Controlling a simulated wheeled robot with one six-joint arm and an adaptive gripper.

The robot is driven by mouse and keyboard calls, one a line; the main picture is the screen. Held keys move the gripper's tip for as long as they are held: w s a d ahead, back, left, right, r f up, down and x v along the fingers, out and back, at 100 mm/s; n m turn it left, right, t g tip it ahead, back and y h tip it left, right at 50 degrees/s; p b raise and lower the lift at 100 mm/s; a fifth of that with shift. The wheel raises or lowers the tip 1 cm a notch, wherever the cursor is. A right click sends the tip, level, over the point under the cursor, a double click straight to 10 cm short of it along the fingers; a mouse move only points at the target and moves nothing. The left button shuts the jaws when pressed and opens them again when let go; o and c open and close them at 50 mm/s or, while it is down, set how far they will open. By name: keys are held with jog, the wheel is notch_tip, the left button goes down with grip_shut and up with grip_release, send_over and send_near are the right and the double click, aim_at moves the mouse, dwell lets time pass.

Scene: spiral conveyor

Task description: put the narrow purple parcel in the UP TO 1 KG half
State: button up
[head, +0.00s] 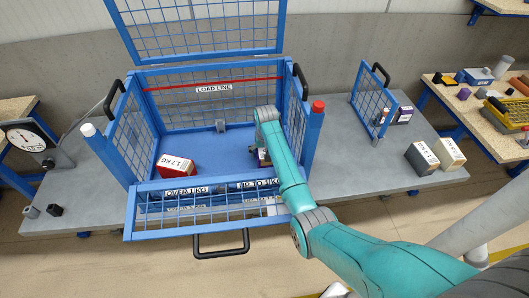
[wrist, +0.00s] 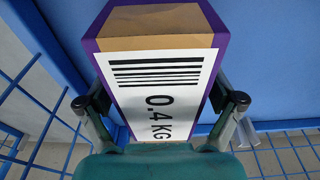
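The narrow purple parcel shows in the wrist view (wrist: 158,70), with a tan strip and a white 0.4 KG barcode label. My gripper (head: 261,150) has a finger against each long side of it. In the head view only a small part of the parcel (head: 264,157) shows beside my arm. It is inside the blue mesh cage (head: 307,140), on the right, behind the UP TO 1 KG sign (head: 258,184). Whether it touches the blue floor is hard to tell. The OVER 1 KG sign (head: 186,191) marks the left half.
A red 1.7 KG parcel (head: 176,167) lies in the left half. The cage lid (head: 200,28) stands open and the front flap (head: 215,212) is lowered. Dark (head: 422,158) and white (head: 449,154) boxes and a mesh panel (head: 370,99) stand on the grey bench to the right.

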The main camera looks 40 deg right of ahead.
jog(key=shift+r, duration=0.1)
jog(key=r, duration=0.4)
jog(key=s+r, duration=0.1)
jog(key=r, duration=0.3)
jog(key=a+r, duration=0.1)
jog(key=r, duration=0.3)
jog(key=shift+s, duration=0.25)
